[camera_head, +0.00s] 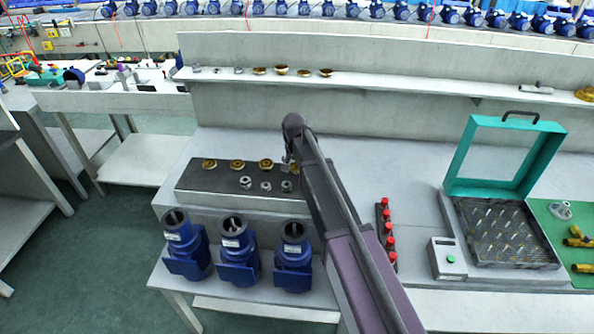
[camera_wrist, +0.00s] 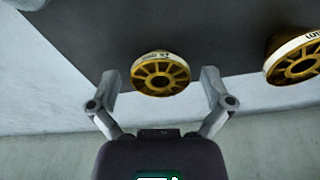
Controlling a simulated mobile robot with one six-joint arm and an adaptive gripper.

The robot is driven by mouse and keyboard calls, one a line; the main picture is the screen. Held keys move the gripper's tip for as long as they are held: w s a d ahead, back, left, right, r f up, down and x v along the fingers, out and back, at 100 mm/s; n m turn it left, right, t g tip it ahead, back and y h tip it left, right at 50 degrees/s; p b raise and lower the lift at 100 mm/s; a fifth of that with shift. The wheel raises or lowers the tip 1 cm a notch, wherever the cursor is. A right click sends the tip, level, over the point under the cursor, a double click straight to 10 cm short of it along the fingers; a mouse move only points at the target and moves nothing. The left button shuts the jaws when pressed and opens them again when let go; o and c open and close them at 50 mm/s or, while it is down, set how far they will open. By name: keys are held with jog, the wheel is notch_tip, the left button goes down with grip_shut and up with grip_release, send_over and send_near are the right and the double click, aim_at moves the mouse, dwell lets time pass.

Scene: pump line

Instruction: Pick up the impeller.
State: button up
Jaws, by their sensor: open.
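A gold impeller (camera_wrist: 160,74) with a spoked face and a pale lettered rim lies on the dark mat in the wrist view. My gripper (camera_wrist: 160,84) is open, with one finger on each side of this impeller and visible gaps to it. A second gold impeller (camera_wrist: 293,58) is at the right edge, outside the fingers. In the head view, gold impellers (camera_head: 237,164) stand in a row along the back of the dark mat (camera_head: 205,183). My gripper (camera_head: 288,158) is at the right end of this row, where my arm hides part of the mat.
Silver parts (camera_head: 266,186) sit in front of the gold row. Blue pump housings (camera_head: 238,252) stand on the lower front ledge. A red-capped rack (camera_head: 387,232) and a teal-lidded case (camera_head: 505,158) are to the right. A shelf (camera_head: 420,91) runs behind.

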dwell(0.3)
jog(key=c, duration=1.3)
jog(key=shift+r, duration=0.15)
notch_tip(320, 180, up, 4)
jog(key=p, duration=0.4)
jog(key=s, duration=0.5)
jog(key=s+d, duration=0.1)
jog(key=s, duration=0.4)
jog(key=s+p, duration=0.1)
jog(key=s, duration=0.5)
jog(key=shift+d+r, duration=0.2)
jog(key=shift+r, duration=0.15)
